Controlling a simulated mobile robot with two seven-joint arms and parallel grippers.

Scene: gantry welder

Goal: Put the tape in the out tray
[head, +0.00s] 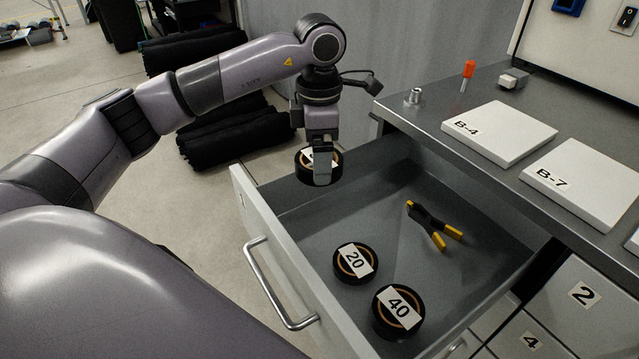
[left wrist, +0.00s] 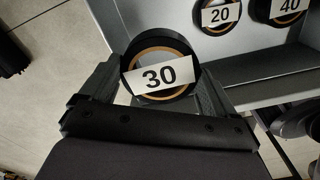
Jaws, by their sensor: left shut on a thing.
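My left gripper (head: 322,172) is shut on a black tape roll labelled 30 (head: 303,158), held above the open drawer's far left corner. In the left wrist view the same tape roll (left wrist: 160,77) sits between the two fingers, its label facing the camera. Inside the drawer lie two similar black rolls, labelled 20 (head: 355,262) and 40 (head: 398,311). They also show in the left wrist view, the 20 roll (left wrist: 219,15) and the 40 roll (left wrist: 290,8). No tray marked as out shows. My right gripper is out of view.
The open grey drawer (head: 310,215) also holds yellow-and-black pliers (head: 434,224). Black rolled bundles (head: 235,142) lie on the floor behind.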

